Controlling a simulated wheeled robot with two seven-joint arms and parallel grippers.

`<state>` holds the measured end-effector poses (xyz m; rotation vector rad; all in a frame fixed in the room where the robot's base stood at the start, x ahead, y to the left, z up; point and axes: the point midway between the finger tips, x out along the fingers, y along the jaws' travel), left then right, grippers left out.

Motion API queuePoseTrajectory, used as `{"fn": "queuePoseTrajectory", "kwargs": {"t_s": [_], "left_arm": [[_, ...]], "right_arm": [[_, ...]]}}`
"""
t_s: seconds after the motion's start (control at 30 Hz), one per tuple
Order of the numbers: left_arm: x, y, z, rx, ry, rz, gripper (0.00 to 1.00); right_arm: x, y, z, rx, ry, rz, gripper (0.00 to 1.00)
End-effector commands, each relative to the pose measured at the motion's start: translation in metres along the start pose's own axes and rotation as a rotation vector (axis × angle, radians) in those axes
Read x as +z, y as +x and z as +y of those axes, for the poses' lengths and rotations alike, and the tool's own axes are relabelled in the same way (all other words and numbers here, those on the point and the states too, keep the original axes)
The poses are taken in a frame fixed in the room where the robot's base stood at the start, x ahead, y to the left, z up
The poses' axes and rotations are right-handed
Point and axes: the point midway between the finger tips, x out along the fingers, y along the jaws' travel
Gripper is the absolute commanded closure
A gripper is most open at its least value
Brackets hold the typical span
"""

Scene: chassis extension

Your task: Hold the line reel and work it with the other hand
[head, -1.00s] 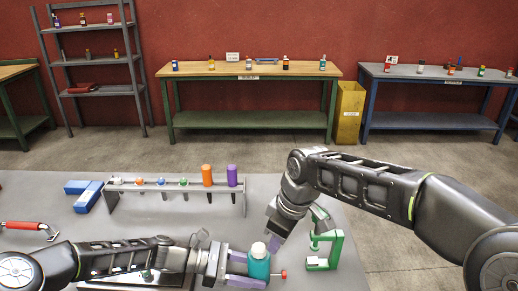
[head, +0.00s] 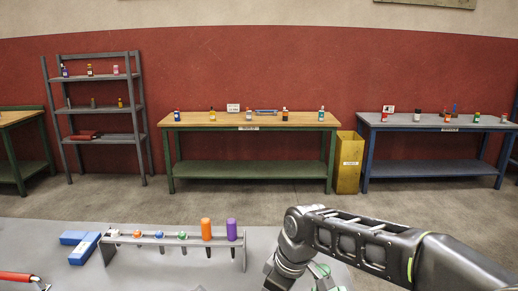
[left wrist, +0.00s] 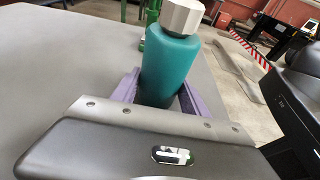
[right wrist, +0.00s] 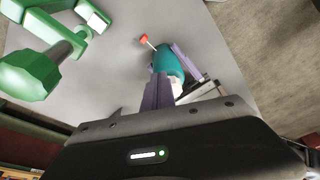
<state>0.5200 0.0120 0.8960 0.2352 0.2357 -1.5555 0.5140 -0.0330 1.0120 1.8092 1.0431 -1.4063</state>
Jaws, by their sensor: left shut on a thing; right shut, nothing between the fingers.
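The line reel, a teal cylinder (left wrist: 170,65) with a pale faceted cap, stands between the purple fingers of my left gripper (left wrist: 160,88), which is shut on it. The right wrist view also shows the reel (right wrist: 164,62), with a thin red-tipped rod (right wrist: 144,39) sticking out from it. My right gripper (right wrist: 157,88) is shut and empty close beside the reel's capped end; I cannot tell whether it touches. In the head view the reel and left gripper are out of frame, and my right gripper's fingers are cut off at the bottom edge.
A green clamp-like fixture (right wrist: 35,70) stands close to my right gripper. A grey rack (head: 175,241) holds several coloured pieces, with blue blocks (head: 82,246) to its left. A red-handled tool (head: 18,277) lies at the front left. Benches and shelves stand by the far wall.

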Motion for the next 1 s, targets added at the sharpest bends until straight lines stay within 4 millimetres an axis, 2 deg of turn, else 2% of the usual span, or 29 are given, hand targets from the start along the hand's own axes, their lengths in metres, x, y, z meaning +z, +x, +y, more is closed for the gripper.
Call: {"fn": "queuePoseTrajectory", "kwargs": {"t_s": [1.0], "left_arm": [[0.0,0.001,-0.001,-0.003,0.001,0.0,0.71]], "right_arm": [[0.0,0.0,-0.02,-0.002,-0.002,0.002,1.0]]}}
